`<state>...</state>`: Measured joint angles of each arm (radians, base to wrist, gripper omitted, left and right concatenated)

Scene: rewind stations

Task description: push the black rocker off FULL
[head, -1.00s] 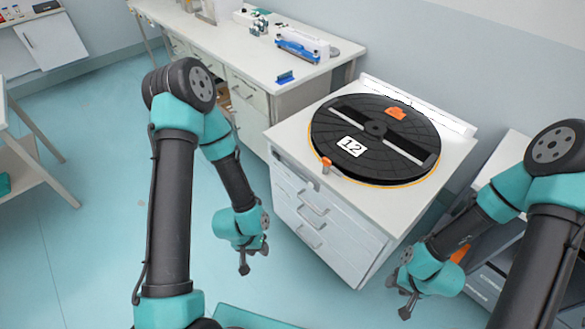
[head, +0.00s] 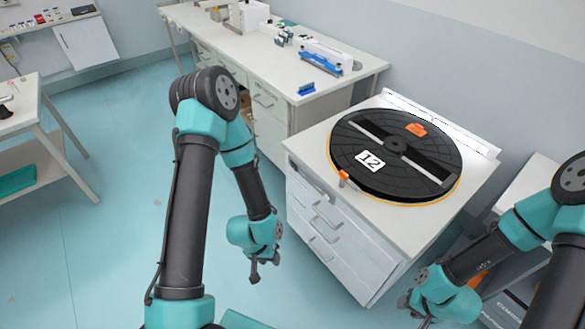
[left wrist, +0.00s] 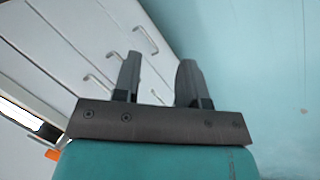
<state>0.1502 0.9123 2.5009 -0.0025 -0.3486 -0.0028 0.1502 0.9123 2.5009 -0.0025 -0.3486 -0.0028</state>
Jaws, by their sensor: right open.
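I cannot make out a black rocker or the word FULL in either view. A large black reel (head: 376,183) with a white label reading 12 lies flat on a white cabinet (head: 308,150) in the head view. My left gripper (head: 262,272) hangs left of the cabinet's drawers, apart from them. In the left wrist view, my left gripper (left wrist: 157,75) has its fingers apart with nothing between them, against drawer fronts and floor. My right gripper (head: 423,318) is open at the bottom edge of the head view, right of the cabinet and partly cut off.
A long white bench (head: 240,52) with small devices and a blue item (head: 307,89) stands at the back. A small table (head: 30,110) stands at the far left. Open floor (head: 110,215) lies left of my left arm. Dark equipment (head: 515,280) is behind my right arm.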

